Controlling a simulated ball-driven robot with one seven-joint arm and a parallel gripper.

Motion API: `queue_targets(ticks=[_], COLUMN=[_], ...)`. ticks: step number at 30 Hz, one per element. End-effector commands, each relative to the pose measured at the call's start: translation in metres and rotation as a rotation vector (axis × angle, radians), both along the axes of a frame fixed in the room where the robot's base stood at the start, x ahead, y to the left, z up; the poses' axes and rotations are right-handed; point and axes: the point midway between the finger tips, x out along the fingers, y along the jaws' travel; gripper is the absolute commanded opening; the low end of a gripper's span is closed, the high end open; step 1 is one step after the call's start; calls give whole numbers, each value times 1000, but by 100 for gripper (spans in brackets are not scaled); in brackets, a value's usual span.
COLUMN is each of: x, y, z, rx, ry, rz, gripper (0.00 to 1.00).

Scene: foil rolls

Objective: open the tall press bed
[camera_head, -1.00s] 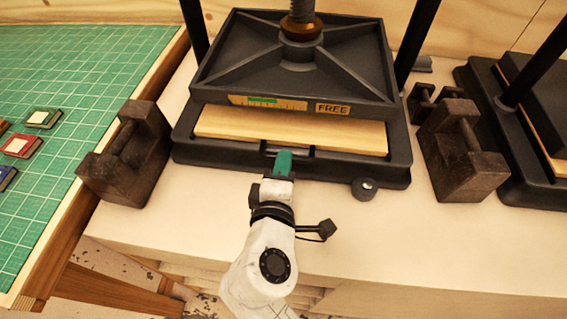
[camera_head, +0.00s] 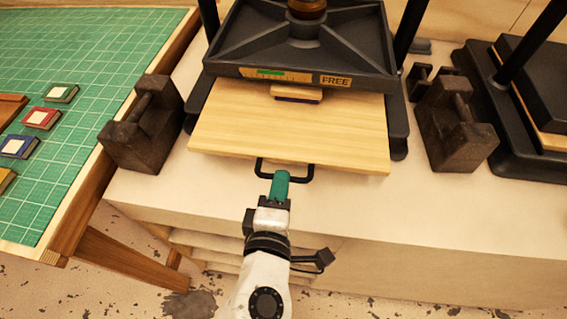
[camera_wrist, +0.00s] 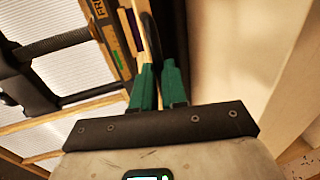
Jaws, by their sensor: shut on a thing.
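The tall press (camera_head: 300,45) stands on the pale bench, with its dark platen raised and a label reading FREE on its front edge. Its wooden bed (camera_head: 290,130) is slid out toward me, well past the platen. A small wooden block with a dark underside (camera_head: 297,93) lies on the bed near the platen's front edge. My gripper (camera_head: 280,183) is shut on the black bed handle (camera_head: 299,177) at the bed's front. In the wrist view the green fingers (camera_wrist: 157,85) close around the dark handle (camera_wrist: 153,40).
Dark iron weights stand left (camera_head: 145,125) and right (camera_head: 457,130) of the press. A second press (camera_head: 530,100) is at the far right. A green cutting mat (camera_head: 90,60) with several small framed pieces lies on the left table. The bench front is clear.

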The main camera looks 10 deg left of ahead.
Motion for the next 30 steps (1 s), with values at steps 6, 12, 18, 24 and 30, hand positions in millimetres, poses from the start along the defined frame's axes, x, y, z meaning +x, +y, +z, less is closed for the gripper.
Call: queue_targets(ticks=[6,12,18,24,30], x=[-56,-96,-121,-131,-132], y=[1,3,4,4,4], z=[-1,-1,-1,-1,-1], rx=[-3,-3,-2,-1,-1], ry=[4,3,3,1,1], rz=[2,2,0,0,-1], gripper=[0,0,0,0,0])
